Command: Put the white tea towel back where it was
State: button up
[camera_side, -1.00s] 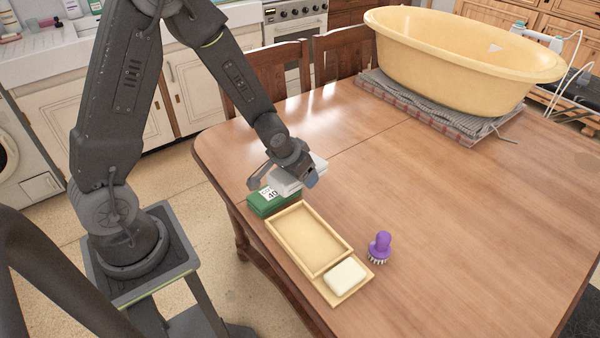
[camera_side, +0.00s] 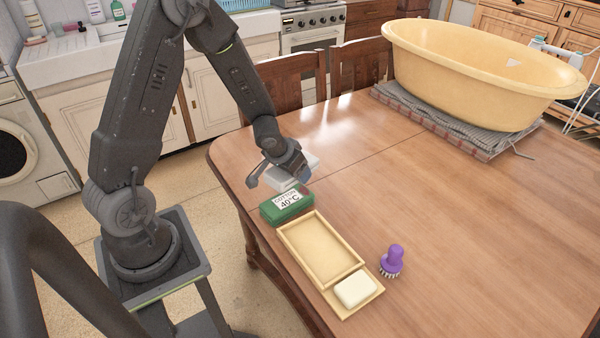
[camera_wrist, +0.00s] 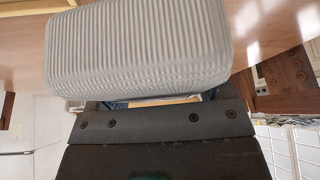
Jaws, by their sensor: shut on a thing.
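The white tea towel (camera_side: 279,181) is a folded, pale block in my gripper (camera_side: 299,172), near the table's left edge. In the wrist view the towel (camera_wrist: 140,50) fills the upper middle, with a ribbed, rounded surface. My gripper is shut on it; the towel hides the fingertips in the wrist view. The towel is just behind a green box (camera_side: 272,213) with a white label reading "COTTON 40°C". I cannot tell whether the towel touches the table.
A shallow wooden tray (camera_side: 345,279) lies in front of the green box, with a cream soap bar (camera_side: 356,291) at its near end. A purple brush (camera_side: 392,258) stands to the right. A yellow tub (camera_side: 480,75) rests on a grey cloth (camera_side: 455,130). The table's middle is clear.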

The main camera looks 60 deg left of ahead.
jog(key=shift+n+y, duration=0.5)
jog(key=shift+n, duration=0.3)
jog(key=s+a, duration=0.1)
jog(key=a, duration=0.2)
jog(key=s+a+f, duration=0.1)
jog(key=a, duration=0.2)
jog(key=s+a+f, duration=0.1)
jog(key=a, duration=0.1)
jog(key=shift+s+a, duration=0.1)
jog(key=shift+a, duration=0.3)
jog(key=shift+f, duration=3.25)
jog(key=shift+f, duration=0.2)
